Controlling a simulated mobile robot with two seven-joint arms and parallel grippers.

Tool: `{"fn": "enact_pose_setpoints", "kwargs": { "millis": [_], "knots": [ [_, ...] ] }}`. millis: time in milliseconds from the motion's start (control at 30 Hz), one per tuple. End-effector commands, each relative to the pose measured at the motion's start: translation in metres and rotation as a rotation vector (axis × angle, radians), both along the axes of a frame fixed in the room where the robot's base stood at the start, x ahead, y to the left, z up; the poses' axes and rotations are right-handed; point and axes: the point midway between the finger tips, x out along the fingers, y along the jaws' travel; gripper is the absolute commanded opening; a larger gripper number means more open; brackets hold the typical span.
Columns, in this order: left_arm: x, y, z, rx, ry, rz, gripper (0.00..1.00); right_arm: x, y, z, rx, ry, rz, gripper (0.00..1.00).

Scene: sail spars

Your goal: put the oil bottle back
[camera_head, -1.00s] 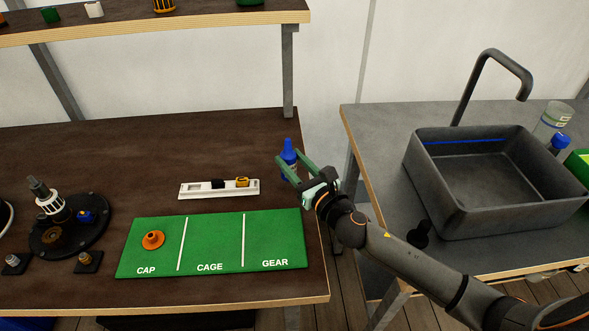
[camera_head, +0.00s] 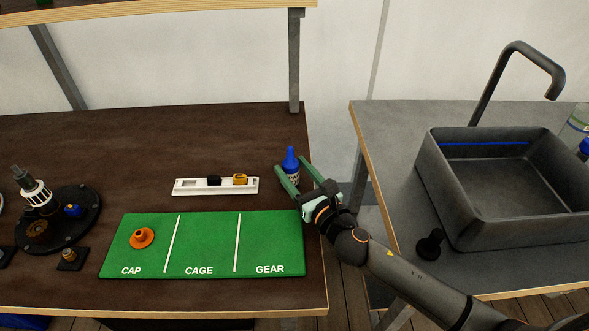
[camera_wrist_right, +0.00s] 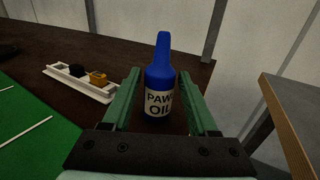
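The oil bottle (camera_head: 291,166) is blue with a pale label and stands upright near the right edge of the brown table. In the right wrist view the bottle (camera_wrist_right: 159,78) shows its label, reading "PAWL OIL". My right gripper (camera_head: 291,169) is open, its green fingers pointing at the bottle. In the wrist view the bottle shows between the two fingers (camera_wrist_right: 158,75), with a gap on each side. I cannot tell how deep between them it is. My left gripper is not in view.
A green mat (camera_head: 205,250) marked CAP, CAGE and GEAR has an orange cap (camera_head: 142,238) on it. A white tray (camera_head: 215,187) with small parts lies left of the bottle. A shelf post (camera_head: 294,65) rises behind. The sink (camera_head: 500,190) stands right, across a gap.

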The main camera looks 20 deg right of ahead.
Motion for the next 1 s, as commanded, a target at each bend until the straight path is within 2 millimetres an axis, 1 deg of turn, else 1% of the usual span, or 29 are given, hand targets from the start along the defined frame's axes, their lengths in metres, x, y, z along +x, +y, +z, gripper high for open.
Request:
{"fn": "enact_pose_setpoints", "kwargs": {
  "millis": [33,100,300,400,467,567,800,1000],
  "knots": [
    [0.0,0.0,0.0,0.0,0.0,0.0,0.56,0.0,0.0,0.0,0.0,0.0,0.0,0.66],
    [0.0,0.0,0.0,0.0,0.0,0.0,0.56,0.0,0.0,0.0,0.0,0.0,0.0,0.74],
    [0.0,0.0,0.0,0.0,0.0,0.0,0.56,0.0,0.0,0.0,0.0,0.0,0.0,0.74],
    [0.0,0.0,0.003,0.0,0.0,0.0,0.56,0.0,0.0,0.003,-0.001,-0.001,0.0,0.74],
    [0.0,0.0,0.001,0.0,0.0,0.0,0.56,-0.004,-0.001,0.002,-0.001,0.001,0.0,0.74],
    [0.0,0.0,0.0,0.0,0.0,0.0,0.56,-0.016,-0.003,0.0,-0.002,0.003,0.001,0.74],
    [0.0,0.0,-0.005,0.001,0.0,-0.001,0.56,-0.061,-0.012,0.0,-0.002,0.004,0.002,0.74],
    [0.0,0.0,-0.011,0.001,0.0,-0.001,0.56,-0.093,-0.018,0.001,-0.001,0.002,0.002,0.74]
  ]
}}
